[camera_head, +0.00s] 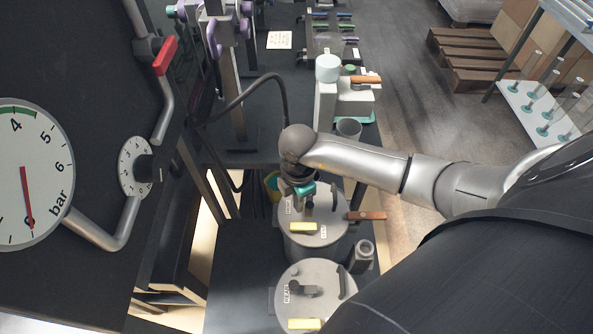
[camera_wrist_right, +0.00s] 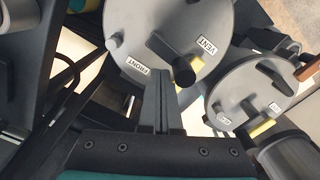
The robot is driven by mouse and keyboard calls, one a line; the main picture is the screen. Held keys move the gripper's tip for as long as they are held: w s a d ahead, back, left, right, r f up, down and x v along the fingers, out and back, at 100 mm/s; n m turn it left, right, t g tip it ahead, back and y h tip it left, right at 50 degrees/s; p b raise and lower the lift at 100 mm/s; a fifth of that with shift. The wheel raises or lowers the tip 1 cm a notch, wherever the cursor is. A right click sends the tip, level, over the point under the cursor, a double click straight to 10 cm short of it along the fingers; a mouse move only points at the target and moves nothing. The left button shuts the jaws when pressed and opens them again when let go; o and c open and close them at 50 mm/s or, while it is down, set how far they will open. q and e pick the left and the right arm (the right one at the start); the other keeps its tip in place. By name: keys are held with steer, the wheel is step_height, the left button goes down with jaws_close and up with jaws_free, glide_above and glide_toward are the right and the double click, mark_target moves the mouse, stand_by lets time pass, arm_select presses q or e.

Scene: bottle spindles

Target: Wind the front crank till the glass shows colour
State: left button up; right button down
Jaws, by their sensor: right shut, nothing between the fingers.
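The near grey drum (camera_head: 322,270) has a round lid with a dark crank (camera_head: 305,290), a label and a yellow block. In the right wrist view a lid (camera_wrist_right: 130,20) labelled FRONT and VENT carries a crank with a black knob (camera_wrist_right: 183,72). A second, far drum (camera_head: 340,232) stands behind the near one. My right gripper (camera_head: 307,197) is over the far lid in the head view. Its fingers (camera_wrist_right: 163,78) are shut and empty, pointing at the FRONT lid, with the knob close to their tips. Contact cannot be told. No coloured glass can be made out. My left gripper is not in view.
A brown handle (camera_head: 367,215) sticks out right of the far drum. A grey cylinder (camera_head: 363,252) stands beside the drums. A dark panel with a bar gauge (camera_head: 30,175), a dial (camera_head: 136,166) and a red lever (camera_head: 164,56) fills the left. Bench equipment (camera_head: 350,95) stands behind.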

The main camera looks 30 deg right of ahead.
step_height(320, 180, up, 8)
steer(key=p, duration=0.7)
steer(key=shift+f, duration=0.15)
steer(key=shift+a, duration=0.1)
